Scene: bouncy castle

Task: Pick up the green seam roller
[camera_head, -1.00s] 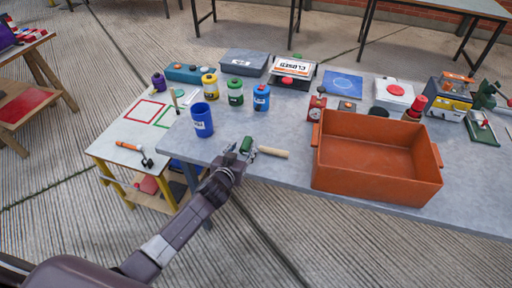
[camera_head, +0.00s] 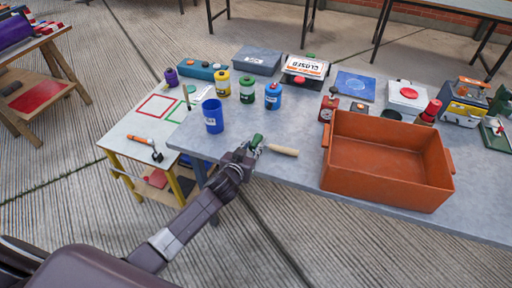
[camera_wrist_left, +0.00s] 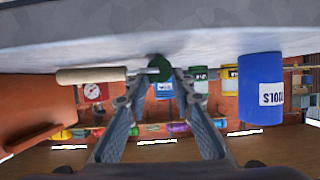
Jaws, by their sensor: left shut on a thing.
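The green seam roller has a green roller head (camera_head: 257,141) and a pale wooden handle (camera_head: 284,150). It is at the front edge of the grey table, left of the orange bin. My left gripper (camera_head: 248,149) is shut on the roller's green head, at the table edge. In the left wrist view the green head (camera_wrist_left: 159,68) sits between the fingertips (camera_wrist_left: 160,78), and the wooden handle (camera_wrist_left: 91,75) points left. I cannot tell whether the roller is clear of the tabletop. My right gripper does not show.
A large orange bin (camera_head: 388,195) stands right of the roller. A blue TOOLS cup (camera_head: 212,117) stands to its left, with yellow (camera_head: 222,84), green (camera_head: 247,90) and blue (camera_head: 272,96) canisters behind. A low side table (camera_head: 137,123) holds an orange-handled tool (camera_head: 146,142).

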